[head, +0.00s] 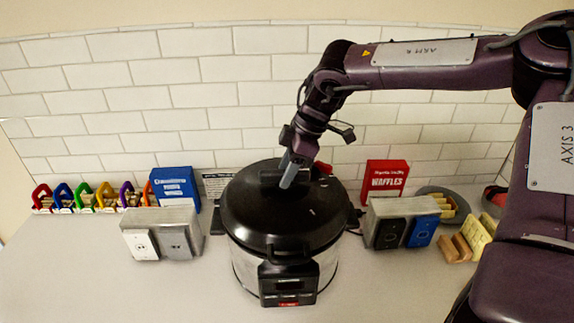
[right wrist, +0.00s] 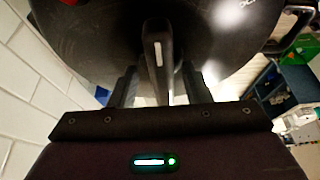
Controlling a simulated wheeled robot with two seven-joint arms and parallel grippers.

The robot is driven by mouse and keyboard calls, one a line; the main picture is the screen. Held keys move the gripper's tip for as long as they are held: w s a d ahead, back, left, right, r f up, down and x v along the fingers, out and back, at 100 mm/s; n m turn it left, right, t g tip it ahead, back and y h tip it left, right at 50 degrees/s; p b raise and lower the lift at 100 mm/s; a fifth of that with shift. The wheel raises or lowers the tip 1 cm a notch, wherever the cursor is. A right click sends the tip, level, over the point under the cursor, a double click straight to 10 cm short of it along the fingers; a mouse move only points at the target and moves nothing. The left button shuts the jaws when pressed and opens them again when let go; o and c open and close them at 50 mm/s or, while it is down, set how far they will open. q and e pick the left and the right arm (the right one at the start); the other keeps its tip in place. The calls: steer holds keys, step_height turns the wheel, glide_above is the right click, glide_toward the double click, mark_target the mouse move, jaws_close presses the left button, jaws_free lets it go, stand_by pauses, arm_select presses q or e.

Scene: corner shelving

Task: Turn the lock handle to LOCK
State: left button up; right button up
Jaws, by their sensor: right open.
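A pressure cooker (head: 285,262) with a steel body and a round black lid (head: 265,215) stands at the middle of the counter. A black lock handle (head: 269,179) sits on top of the lid, partly hidden by my right gripper (head: 289,178). The right wrist view shows the lid close up, with the upright handle bar (right wrist: 157,52) and its pale mark between the two spread fingers of my right gripper (right wrist: 160,82). The gripper is open around the bar. I cannot tell whether a finger touches it. The LOCK marking cannot be read. My left gripper is not in view.
A blue box (head: 175,188) and a grey container (head: 179,220) stand left of the cooker. A red waffles box (head: 385,178) and another container (head: 384,208) stand right of it. Colourful holders (head: 84,199) line the far left. The front left counter (head: 120,290) is clear.

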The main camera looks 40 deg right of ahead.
steer(key=shift+s+a, duration=0.1)
steer(key=shift+r, duration=0.1)
steer(key=shift+c, duration=1.1)
jaws_close()
steer(key=shift+f+m+b, duration=0.25)
steer(key=shift+m+b, duration=0.15)
steer(key=shift+b, duration=0.4)
steer(key=m+t+h+b, duration=0.1)
steer(key=m+b, duration=0.2)
steer(key=b, duration=0.1)
steer(key=m+h+b, duration=0.1)
steer(key=m+b, duration=0.2)
steer(key=shift+s+a+t+b, duration=0.1)
steer(key=shift+a+t+b, duration=0.05)
steer(key=shift+t+b, duration=0.25)
steer(key=shift+r+m+h+b, duration=0.1)
steer(key=shift+m+h+b, duration=0.45)
steer(key=shift+m+b, duration=0.6)
steer(key=shift+r+m+h+b, duration=0.1)
steer(key=shift+m+h+b, duration=0.6)
steer(key=shift+m, duration=0.75)
